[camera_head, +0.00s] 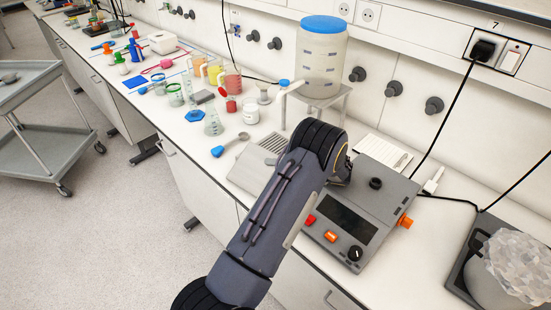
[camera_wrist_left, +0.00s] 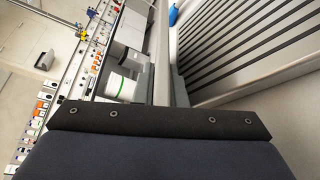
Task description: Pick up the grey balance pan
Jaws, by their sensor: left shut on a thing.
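My left arm comes in from the bottom in the head view and reaches over the grey bench instrument (camera_head: 385,205). My left gripper (camera_head: 340,174) is mostly hidden behind its own wrist at the instrument's back part. In the left wrist view, the left gripper (camera_wrist_left: 158,88) is shut on a thin grey plate (camera_wrist_left: 162,45), seen nearly edge-on, which looks like the grey balance pan. The instrument's slotted top (camera_wrist_left: 245,45) lies close beside it. The pan cannot be made out in the head view. My right gripper is not in view.
A large clear tank with a blue lid (camera_head: 323,60) stands behind the arm. A black cable (camera_head: 451,113) hangs behind the instrument.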

